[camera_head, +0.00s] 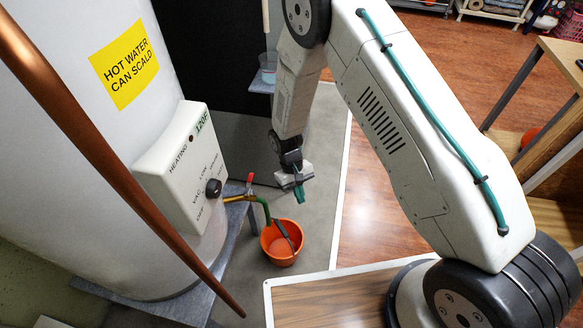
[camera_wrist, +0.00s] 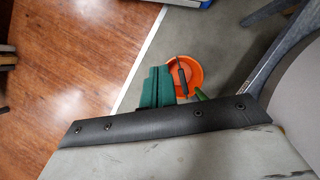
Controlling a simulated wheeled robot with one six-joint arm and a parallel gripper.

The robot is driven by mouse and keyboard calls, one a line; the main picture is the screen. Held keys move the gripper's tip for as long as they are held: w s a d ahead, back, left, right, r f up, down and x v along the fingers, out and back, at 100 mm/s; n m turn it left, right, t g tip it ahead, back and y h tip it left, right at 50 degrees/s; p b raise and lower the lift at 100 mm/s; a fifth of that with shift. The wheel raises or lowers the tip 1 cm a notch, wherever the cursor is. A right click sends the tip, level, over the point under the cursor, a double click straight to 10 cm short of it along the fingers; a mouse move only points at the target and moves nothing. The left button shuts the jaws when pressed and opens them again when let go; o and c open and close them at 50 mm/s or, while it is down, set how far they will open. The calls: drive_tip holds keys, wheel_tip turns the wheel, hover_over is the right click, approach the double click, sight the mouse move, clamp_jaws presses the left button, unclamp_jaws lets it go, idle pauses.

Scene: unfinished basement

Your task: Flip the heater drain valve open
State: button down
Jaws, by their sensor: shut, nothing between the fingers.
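The white water heater (camera_head: 75,90) stands at the left in the head view, with a control box (camera_head: 182,165) on its front. Below the box a brass drain valve (camera_head: 236,199) sticks out to the right, with a red handle (camera_head: 250,183) pointing up. A green hose (camera_head: 264,208) runs from it down to an orange bucket (camera_head: 281,252). My gripper (camera_head: 299,192) is to the right of the valve, apart from it, with its green fingers shut and empty. In the wrist view the fingers (camera_wrist: 157,88) are together, with the bucket (camera_wrist: 194,75) beyond them. The valve handle is not clearly seen there.
A copper pipe (camera_head: 100,155) slants across the front of the heater. The heater rests on a grey stand (camera_head: 236,235). A dark tool (camera_head: 285,235) leans in the bucket. A wooden bench (camera_head: 545,90) stands at the right. Grey floor (camera_head: 322,160) around my gripper is clear.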

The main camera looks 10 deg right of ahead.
drive_tip(key=s+d+r, duration=0.2)
drive_tip(key=r, duration=0.7)
drive_tip(key=s+d+r+m, duration=0.1)
drive_tip(key=d+r, duration=0.2)
drive_tip(key=r, duration=0.7)
drive_tip(key=s+d+r, duration=0.2)
drive_tip(key=r, duration=0.7)
drive_tip(key=s+d+r+m+t+y, duration=0.1)
drive_tip(key=s+d+r+t, duration=0.2)
drive_tip(key=s+r, duration=0.6)
drive_tip(key=s+d+r+m+t, duration=0.2)
drive_tip(key=s+d+r, duration=0.4)
drive_tip(key=s+r, duration=0.3)
drive_tip(key=shift+s+d+r+t+y, duration=0.15)
drive_tip(key=shift+d+r+t+y, duration=0.25)
drive_tip(key=shift+r, duration=1.1)
drive_tip(key=shift+a, duration=0.1)
